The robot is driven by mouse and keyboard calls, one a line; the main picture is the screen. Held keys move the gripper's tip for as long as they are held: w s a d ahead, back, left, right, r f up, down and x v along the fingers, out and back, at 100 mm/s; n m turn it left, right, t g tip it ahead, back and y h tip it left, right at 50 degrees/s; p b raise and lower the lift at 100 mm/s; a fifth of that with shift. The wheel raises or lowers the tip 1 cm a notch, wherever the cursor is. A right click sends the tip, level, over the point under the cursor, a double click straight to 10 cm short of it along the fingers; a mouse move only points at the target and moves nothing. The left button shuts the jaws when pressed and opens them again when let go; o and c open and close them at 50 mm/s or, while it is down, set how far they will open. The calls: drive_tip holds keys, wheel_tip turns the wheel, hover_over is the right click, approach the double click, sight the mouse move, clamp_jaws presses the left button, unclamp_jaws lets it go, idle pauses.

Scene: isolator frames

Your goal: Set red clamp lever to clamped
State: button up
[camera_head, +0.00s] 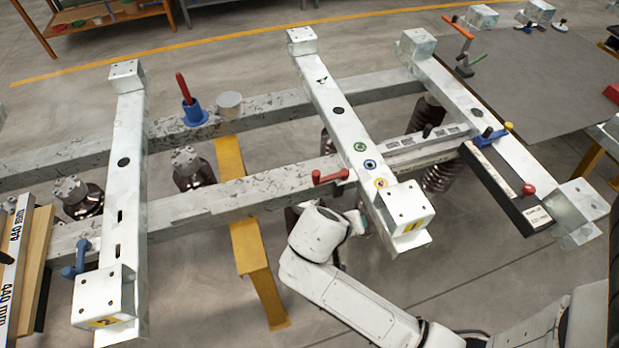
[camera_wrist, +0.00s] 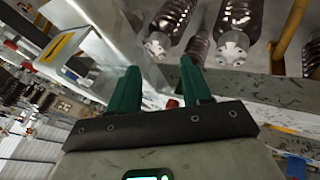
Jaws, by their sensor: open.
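A red clamp lever (camera_head: 330,176) sits on the side of the long grey beam, just left of the middle white crossbeam, its handle lying roughly level along the beam. My gripper (camera_wrist: 159,66) shows two green fingers, apart with nothing between their tips. In the head view my white wrist is below the lever, in front of the long beam; the gripper end is largely hidden near the middle crossbeam. A small red patch (camera_wrist: 172,103) shows between the finger bases in the wrist view; I cannot tell whether it is the lever.
The middle white crossbeam (camera_head: 340,120) stands close beside my wrist. Dark ribbed insulators (camera_wrist: 240,15) hang near the fingers. A yellow support (camera_head: 257,270) stands left of my arm.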

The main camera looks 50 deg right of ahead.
drive_tip(key=w+f+m+h+b, duration=0.1)
drive_tip(key=w+m+h+b, duration=0.2)
drive_tip(key=w, duration=0.1)
drive_tip(key=m+t+h+b, duration=0.2)
drive_tip(key=m+h+b, duration=0.3)
drive_tip(key=h, duration=0.3)
approach(314, 177)
drive_tip(key=d, duration=0.3)
drive_tip(key=d+p, duration=0.1)
drive_tip(key=d, duration=0.3)
drive_tip(key=w+d+p, duration=0.1)
drive_tip(key=d, duration=0.3)
drive_tip(key=shift+d+r, duration=0.1)
drive_tip(key=shift+r, duration=0.1)
clamp_jaws()
